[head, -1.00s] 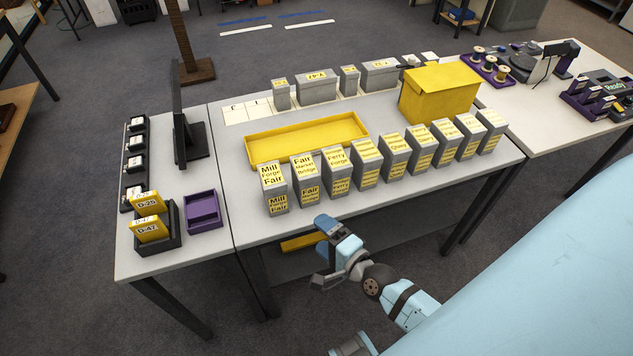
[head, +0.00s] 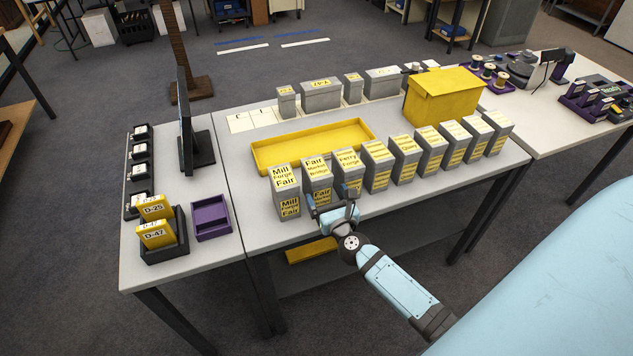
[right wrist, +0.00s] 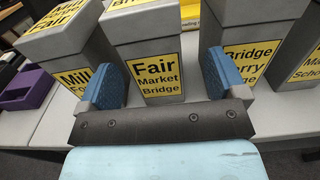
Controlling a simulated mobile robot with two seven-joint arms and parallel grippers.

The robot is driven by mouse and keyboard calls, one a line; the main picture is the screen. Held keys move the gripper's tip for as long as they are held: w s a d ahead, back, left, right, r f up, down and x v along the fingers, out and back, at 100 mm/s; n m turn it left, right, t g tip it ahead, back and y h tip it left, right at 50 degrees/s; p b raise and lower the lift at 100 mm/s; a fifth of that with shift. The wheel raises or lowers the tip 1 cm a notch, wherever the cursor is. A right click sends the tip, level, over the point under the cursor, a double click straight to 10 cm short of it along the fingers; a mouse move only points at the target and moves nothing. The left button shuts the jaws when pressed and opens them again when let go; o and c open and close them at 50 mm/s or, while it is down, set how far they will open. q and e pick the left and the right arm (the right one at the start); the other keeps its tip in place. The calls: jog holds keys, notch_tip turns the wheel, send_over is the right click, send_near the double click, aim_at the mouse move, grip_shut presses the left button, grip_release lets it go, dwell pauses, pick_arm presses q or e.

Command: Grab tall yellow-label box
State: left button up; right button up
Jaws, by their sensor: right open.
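A row of tall grey boxes with yellow labels stands upright along the table's front edge. The leftmost, "Mill Forge Fair" (head: 285,190), also shows in the right wrist view (right wrist: 65,40). Beside it is the "Fair Market Bridge" box (head: 316,172), seen in the right wrist view (right wrist: 145,40) between my finger pads. Contact cannot be told. My left gripper is not in view.
A yellow tray (head: 262,160) lies behind the row. A large yellow box (head: 440,100) and a back row of grey boxes (head: 320,95) stand farther off. Left are a monitor (head: 186,120), a purple tray (head: 211,217) and yellow D-label boxes (head: 156,234). Neighbouring boxes stand close together.

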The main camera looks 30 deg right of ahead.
jog(key=x, duration=0.3)
jog(key=p+x, duration=0.1)
jog(key=x, duration=0.1)
jog(key=shift+w+a, duration=0.3)
jog(key=shift+w, duration=0.1)
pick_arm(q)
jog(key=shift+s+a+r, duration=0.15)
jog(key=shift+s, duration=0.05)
pick_arm(e)
jog(key=shift+c, duration=0.4)
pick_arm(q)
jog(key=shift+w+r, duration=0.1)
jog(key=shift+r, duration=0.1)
pick_arm(e)
jog(key=shift+r, duration=0.1)
jog(key=c, duration=1.1)
jog(key=shift+c, duration=0.2)
